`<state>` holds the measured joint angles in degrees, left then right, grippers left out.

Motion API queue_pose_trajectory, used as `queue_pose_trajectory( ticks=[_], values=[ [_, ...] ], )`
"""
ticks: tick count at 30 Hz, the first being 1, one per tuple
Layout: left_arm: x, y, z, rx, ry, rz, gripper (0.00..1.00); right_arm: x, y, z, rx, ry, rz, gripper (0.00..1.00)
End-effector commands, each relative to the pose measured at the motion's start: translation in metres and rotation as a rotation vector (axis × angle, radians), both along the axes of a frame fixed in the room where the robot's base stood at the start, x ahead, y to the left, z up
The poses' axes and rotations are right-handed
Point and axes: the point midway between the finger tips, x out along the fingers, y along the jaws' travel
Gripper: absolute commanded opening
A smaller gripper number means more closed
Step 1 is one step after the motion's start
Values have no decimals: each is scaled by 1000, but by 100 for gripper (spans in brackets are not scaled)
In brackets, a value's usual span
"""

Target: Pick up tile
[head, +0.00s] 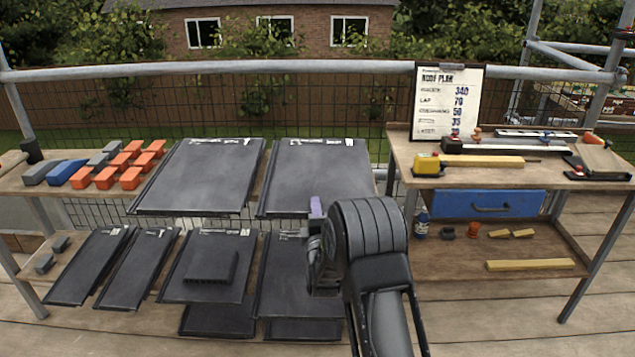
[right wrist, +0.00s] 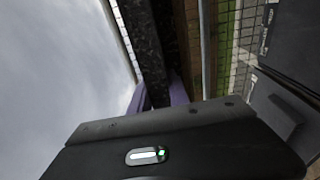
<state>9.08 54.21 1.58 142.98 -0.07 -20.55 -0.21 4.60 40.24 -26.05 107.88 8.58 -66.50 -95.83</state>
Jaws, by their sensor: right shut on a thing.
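Two large dark grey tiles lie side by side on the upper shelf in the head view: a left tile (head: 203,175) and a right tile (head: 318,172). My right gripper (head: 316,208), with purple fingertips, is at the near edge of the right tile and shut on it. The tile still looks flat on the shelf. My arm hides its near right corner. My left gripper is not in view.
Several more tiles (head: 205,262) lie on the lower shelf. Orange and grey blocks (head: 131,178) sit left of the upper tiles. A workbench (head: 400,160) on the right holds a plan board (head: 447,100), a tape measure (head: 426,165) and tools. A scaffold rail (head: 250,67) runs behind.

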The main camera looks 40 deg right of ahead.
Motion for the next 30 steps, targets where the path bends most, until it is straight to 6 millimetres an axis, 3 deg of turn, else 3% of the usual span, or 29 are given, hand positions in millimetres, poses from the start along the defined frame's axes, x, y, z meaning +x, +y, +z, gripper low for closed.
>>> queue_pose_trajectory(
  ticks=[8,21,30],
  values=[
    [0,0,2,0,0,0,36,1,0,17,-4,-8,-1,0],
    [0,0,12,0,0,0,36,1,0,92,-4,-10,0,0],
    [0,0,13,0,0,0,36,0,0,104,-3,-6,-1,0]
  ],
)
